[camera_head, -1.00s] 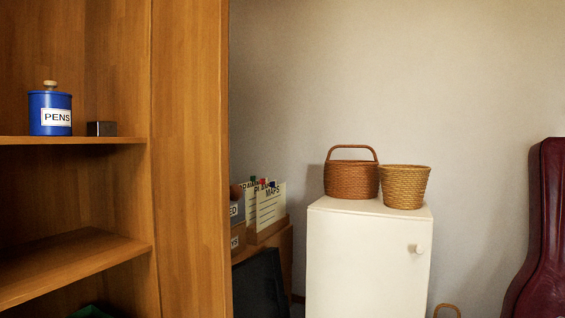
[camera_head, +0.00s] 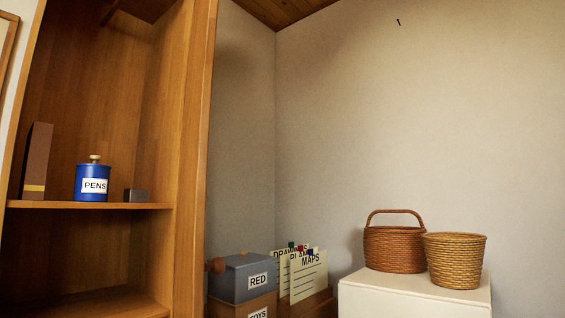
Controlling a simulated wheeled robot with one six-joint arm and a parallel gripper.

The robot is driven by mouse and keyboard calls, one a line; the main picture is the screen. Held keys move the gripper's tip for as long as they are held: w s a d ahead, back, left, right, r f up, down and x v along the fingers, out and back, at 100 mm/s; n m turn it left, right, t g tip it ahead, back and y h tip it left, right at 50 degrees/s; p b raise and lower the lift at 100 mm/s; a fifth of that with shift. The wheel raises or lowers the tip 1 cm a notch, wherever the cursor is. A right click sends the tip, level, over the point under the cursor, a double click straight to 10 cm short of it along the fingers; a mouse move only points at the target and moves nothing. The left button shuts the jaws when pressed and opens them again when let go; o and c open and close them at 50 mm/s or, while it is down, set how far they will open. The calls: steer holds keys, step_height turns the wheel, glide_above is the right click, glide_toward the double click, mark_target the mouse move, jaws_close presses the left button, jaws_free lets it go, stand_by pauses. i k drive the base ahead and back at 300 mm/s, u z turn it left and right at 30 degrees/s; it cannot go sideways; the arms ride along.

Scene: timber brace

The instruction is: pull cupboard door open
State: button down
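A small white cupboard (camera_head: 410,297) stands against the wall at the lower right of the head view. Only its top and a thin strip of its upper front show; its door and knob are below the frame's edge. Two wicker baskets stand on top: a brown one with a hoop handle (camera_head: 394,250) and a lighter one without a handle (camera_head: 455,262). My gripper is not in view.
A tall wooden shelf unit (camera_head: 190,150) fills the left, holding a blue PENS jar (camera_head: 92,184), a small dark box (camera_head: 136,195) and a brown upright box (camera_head: 37,162). Beside it are a grey RED box (camera_head: 243,278) and a MAPS card file (camera_head: 309,277).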

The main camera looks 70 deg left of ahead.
mark_target(191, 267)
steer(key=z, duration=0.1)
steer(key=k, duration=1.85)
steer(key=u, duration=1.4)
steer(key=i, duration=0.7)
steer(key=u, duration=0.05)
